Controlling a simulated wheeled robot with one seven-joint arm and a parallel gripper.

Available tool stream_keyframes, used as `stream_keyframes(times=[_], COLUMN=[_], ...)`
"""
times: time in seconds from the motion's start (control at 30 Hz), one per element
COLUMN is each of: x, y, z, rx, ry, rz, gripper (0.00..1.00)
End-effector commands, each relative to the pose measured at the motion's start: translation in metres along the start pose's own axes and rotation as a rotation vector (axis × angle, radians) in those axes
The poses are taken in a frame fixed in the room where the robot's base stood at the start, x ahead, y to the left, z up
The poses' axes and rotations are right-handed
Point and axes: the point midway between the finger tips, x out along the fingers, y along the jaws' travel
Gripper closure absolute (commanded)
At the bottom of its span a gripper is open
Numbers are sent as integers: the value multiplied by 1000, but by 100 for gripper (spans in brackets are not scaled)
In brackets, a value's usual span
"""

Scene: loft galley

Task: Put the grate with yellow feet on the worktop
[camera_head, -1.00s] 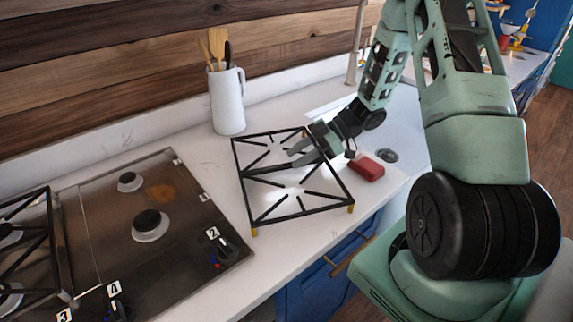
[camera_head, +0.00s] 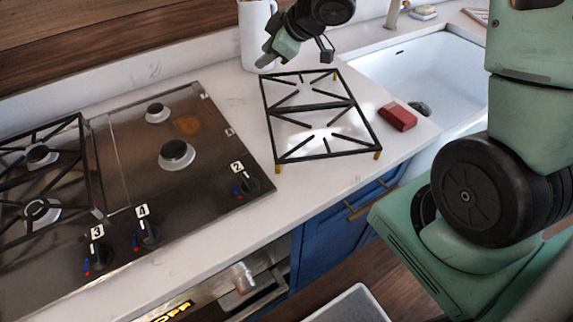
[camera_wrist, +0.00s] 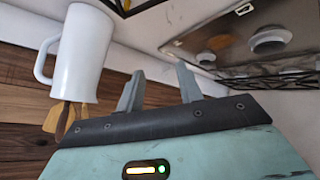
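The black grate with yellow feet (camera_head: 312,107) stands level on its feet on the white worktop (camera_head: 225,108), between the hob and the sink. Yellow feet show at its corners. My gripper (camera_head: 266,56) is above the worktop near the grate's back left corner, beside the white jug (camera_head: 257,35), apart from the grate. In the wrist view my gripper (camera_wrist: 158,82) has its two fingers spread with nothing between them. A dark bar with a yellowish end at the top of that view seems to be part of the grate.
The hob (camera_head: 130,170) lies to the left, its right burners bare and another black grate (camera_head: 45,170) on its left side. A red block (camera_head: 398,117) lies right of the grate, by the sink (camera_head: 430,75). The jug holds wooden utensils (camera_wrist: 70,116). A drawer below is open.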

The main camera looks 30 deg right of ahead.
Motion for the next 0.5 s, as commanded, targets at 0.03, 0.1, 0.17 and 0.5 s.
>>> stream_keyframes(times=[0.03,0.1,0.17,0.5], x=[-7,-19,-34,-146], y=[-27,-64,-101,-286], z=[-17,-26,-28,10], rx=[17,61,99,219], ry=[-51,-142,-226,-647], rz=[9,10,-5,-239], gripper=[64,64,64,64])
